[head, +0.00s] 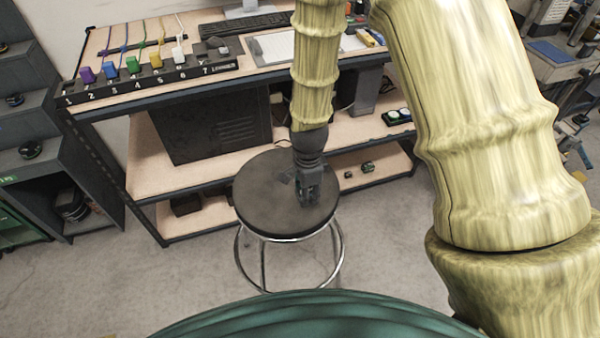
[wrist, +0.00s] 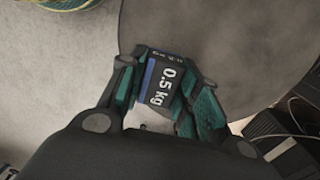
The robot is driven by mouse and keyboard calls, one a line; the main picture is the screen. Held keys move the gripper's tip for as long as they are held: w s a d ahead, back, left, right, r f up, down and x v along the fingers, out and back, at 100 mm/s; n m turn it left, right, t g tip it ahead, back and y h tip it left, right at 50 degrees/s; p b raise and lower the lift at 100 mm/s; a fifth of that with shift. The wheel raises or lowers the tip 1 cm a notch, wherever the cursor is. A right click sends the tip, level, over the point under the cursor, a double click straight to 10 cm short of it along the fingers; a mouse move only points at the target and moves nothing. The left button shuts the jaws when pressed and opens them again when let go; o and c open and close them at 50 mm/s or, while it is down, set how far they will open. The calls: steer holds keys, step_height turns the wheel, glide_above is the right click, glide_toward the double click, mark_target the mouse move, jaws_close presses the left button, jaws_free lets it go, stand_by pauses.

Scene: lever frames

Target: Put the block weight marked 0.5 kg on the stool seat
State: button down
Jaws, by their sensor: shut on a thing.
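The block weight marked 0.5 kg (wrist: 163,80) is dark with a blue stripe and white lettering, seen from above in the wrist view. My gripper (wrist: 165,88) is shut on it, with a teal-lined finger on each side. In the head view my gripper (head: 311,192) points down over the right part of the round dark stool seat (head: 262,212). The block is mostly hidden there. The seat also shows in the wrist view (wrist: 225,40), with its edge running beneath the block. I cannot tell whether the block touches the seat.
The stool stands on chrome legs (head: 264,262) on open concrete floor. Dark shelving (head: 70,170) stands at left.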

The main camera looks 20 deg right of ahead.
steer(key=w, duration=0.3)
steer(key=w+d+p, duration=0.1)
steer(key=w, duration=0.2)
steer(key=w+d+f, duration=0.1)
steer(key=w, duration=0.3)
steer(key=shift+w+p, duration=0.1)
steer(key=shift+p, duration=0.3)
steer(key=shift+f+p, duration=0.5)
steer(key=shift+f, duration=1.2)
steer(key=shift+f, duration=0.2)
steer(key=c, duration=1)
jaws_free()
steer(key=shift+c, duration=0.2)
step_height(320, 180, up, 12)
steer(key=b, duration=0.2)
steer(key=shift+r, duration=0.2)
